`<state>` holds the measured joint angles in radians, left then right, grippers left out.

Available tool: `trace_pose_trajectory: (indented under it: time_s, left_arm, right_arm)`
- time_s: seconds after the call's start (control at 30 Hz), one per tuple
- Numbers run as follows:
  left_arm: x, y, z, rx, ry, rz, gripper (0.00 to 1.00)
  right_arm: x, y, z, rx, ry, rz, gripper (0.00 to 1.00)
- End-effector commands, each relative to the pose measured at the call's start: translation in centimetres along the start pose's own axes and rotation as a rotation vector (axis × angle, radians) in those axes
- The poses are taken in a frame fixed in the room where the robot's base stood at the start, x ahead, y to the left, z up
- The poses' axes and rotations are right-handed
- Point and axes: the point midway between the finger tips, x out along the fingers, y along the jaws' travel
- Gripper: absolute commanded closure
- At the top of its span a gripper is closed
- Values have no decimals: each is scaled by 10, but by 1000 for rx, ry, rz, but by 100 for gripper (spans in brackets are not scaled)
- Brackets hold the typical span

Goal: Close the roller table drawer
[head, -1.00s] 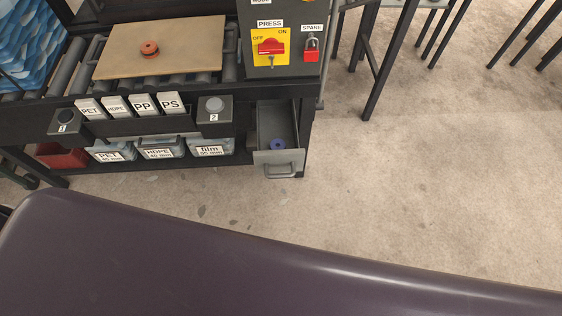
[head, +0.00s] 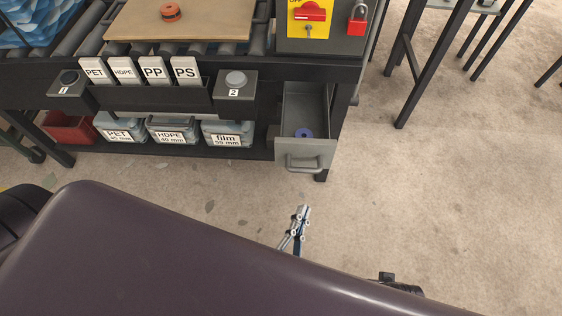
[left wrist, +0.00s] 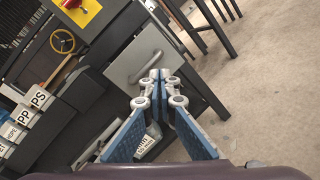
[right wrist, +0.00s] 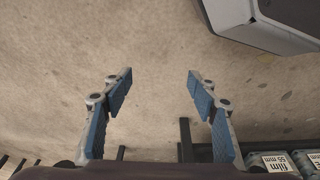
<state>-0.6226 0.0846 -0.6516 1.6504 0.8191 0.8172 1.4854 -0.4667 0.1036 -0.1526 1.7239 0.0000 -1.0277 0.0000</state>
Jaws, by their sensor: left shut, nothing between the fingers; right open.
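The grey roller table drawer (head: 305,155) is pulled out at the right end of the roller table, with a bar handle on its front and a blue ring (head: 304,133) inside. In the left wrist view the drawer front (left wrist: 132,62) stands just beyond the fingertips. My left gripper (head: 303,210) is shut and empty, in front of and below the drawer, apart from it in the head view. It also shows in the left wrist view (left wrist: 160,75). My right gripper (right wrist: 160,72) is open and empty over the floor; it is not clearly seen in the head view.
Labelled bins (head: 172,130) and a red bin (head: 70,128) stand on the lower shelf left of the drawer. Card holders and buttons (head: 236,80) line the table front. Black table legs (head: 430,65) stand at the right. The floor before the drawer is clear.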

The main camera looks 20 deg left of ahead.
Motion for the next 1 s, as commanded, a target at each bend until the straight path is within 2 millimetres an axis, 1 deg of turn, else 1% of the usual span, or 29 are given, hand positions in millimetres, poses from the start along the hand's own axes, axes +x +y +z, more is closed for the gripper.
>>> trace_pose_trajectory:
  time_s: [0.03, 0.1, 0.2, 0.3, 0.37, 0.43, 0.57, 0.8, 1.0]
  left_arm:
    - [-3, 11, 0, -160, 14, 68, 100]
    - [-9, 33, 5, -361, 33, 153, 100]
    - [-16, 54, 6, -562, 53, 238, 100]
    - [-20, 66, 6, -666, 63, 284, 100]
    - [-19, 69, 6, -690, 66, 295, 100]
    - [-14, 72, 6, -697, 65, 299, 100]
    - [4, 78, 4, -695, 63, 300, 100]
    - [54, 90, -3, -692, 61, 299, 100]
    - [90, 98, -9, -690, 62, 296, 100]
  right_arm:
    - [1, 0, -6, 1, 13, 1, 46]
    - [-11, 1, -13, 3, 21, 3, 46]
    - [-24, 2, -19, 4, 29, 4, 46]
    - [-32, 3, -22, 5, 31, 5, 46]
    - [-34, 3, -22, 5, 31, 5, 46]
    - [-34, 3, -22, 5, 30, 5, 46]
    - [-31, 3, -21, 5, 28, 5, 46]
    - [-19, 2, -16, 4, 20, 3, 46]
    - [-10, 1, -12, 3, 15, 2, 46]
